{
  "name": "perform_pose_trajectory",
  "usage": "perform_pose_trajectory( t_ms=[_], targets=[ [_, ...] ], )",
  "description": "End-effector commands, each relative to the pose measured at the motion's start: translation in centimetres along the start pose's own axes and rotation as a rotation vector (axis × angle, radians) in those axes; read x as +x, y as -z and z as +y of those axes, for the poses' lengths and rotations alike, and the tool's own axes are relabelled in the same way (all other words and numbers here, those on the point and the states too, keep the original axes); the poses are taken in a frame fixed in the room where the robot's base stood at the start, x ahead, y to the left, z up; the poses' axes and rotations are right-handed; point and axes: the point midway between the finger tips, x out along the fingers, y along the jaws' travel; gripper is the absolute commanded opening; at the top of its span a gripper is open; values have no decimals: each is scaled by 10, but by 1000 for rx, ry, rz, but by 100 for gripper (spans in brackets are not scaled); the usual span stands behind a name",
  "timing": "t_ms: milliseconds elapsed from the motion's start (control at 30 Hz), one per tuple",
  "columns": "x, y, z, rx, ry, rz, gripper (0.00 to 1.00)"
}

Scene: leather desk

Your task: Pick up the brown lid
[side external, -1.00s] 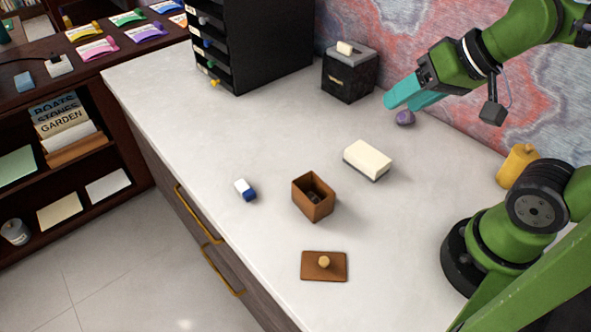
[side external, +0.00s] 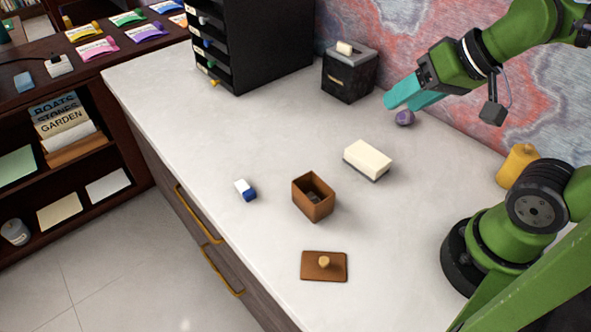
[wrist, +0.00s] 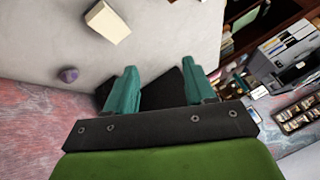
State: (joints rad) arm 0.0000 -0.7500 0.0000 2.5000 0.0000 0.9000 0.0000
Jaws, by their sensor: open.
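The brown lid (side external: 324,268) lies flat on the white desk top near its front edge in the side external view, with a small round tan knob on top. An open brown box (side external: 314,197) stands just behind it, with something dark inside that I cannot make out. My gripper (side external: 400,101) is up at the back right, far from the lid, above the desk near the wall. Its teal fingers are apart and empty in the wrist view (wrist: 160,88). The lid does not show in the wrist view.
A cream block (side external: 368,160), a blue and white eraser (side external: 245,190) and a purple lump (side external: 405,117) lie on the desk. Desk around the lid is clear.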

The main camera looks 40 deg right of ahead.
Motion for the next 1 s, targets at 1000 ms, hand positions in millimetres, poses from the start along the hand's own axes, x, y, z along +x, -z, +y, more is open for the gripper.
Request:
perform_pose_trajectory(
  t_ms=[1000],
  targets=[
    [74,-134,-148,-205,-256,-565,51]
  ],
)
